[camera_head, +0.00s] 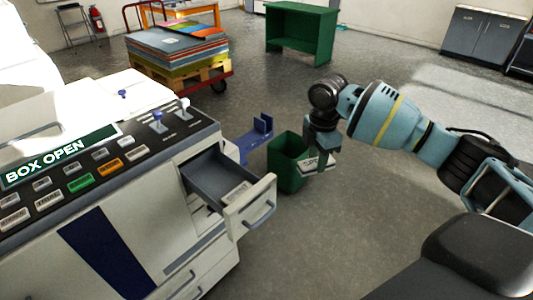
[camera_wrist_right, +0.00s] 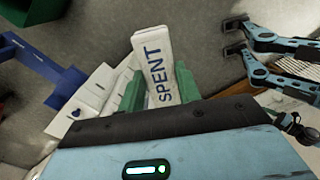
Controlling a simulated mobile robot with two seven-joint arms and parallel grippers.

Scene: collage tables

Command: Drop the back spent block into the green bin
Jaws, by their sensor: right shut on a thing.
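My right gripper (camera_head: 318,150) hangs over the right side of the green bin (camera_head: 287,165), at the end of my right arm. It is shut on a white spent block (camera_head: 313,164). In the right wrist view the block (camera_wrist_right: 158,62) shows its dark "SPENT" lettering between the greenish fingers (camera_wrist_right: 155,92). The block is above the floor; the head view does not settle whether it is fully over the bin's opening. The bin's inside is partly hidden by the gripper. My left gripper does not show in the head view.
An open drawer (camera_head: 212,180) sticks out of the white machine (camera_head: 95,225), left of the bin, with a pale piece (camera_head: 238,192) inside. A green table (camera_head: 300,35) stands farther back. The floor to the right is clear.

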